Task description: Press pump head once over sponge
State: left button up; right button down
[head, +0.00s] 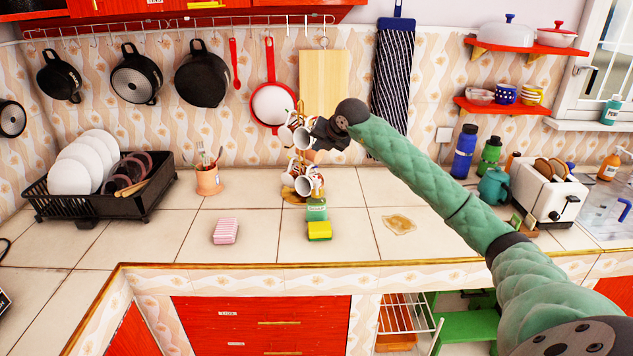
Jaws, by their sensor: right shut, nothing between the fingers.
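A small green soap bottle (317,211) with a pale label stands on the tiled counter, in the middle of the head view. Its pump head is too small to make out against the mugs behind it. A yellow and green sponge (320,232) lies just in front of the bottle, towards the counter's front edge. A pink striped sponge (225,230) lies to the left. My right gripper (319,141) is shut and empty; in the picture it is above the bottle, in front of the hanging mugs. Its fingertips are hard to make out. My left gripper is not in view.
A mug tree with several mugs (305,184) stands right behind the bottle. A brown spill (399,223) lies to the right. A utensil pot (208,181) and black dish rack (103,203) stand left; a toaster (549,195) stands right. Tiles between the sponges are clear.

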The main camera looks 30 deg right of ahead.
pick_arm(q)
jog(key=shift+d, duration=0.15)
pick_arm(e)
jog(key=shift+f, duration=0.1)
jog(key=b, duration=0.1)
send_over(318, 182)
notch_tip(318, 182, down, 6)
jog(key=shift+s+d+f, duration=0.1)
jog(key=shift+f+b, duration=0.9)
jog(key=shift+f, duration=0.05)
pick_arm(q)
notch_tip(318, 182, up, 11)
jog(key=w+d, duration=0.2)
pick_arm(e)
jog(key=shift+f, duration=0.25)
pick_arm(q)
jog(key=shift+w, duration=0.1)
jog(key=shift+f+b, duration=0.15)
jog(key=shift+b, duration=0.15)
pick_arm(e)
jog(key=shift+f, duration=0.1)
dwell(0.5)
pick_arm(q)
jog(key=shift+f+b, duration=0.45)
pick_arm(e)
jog(key=shift+f, duration=0.3)
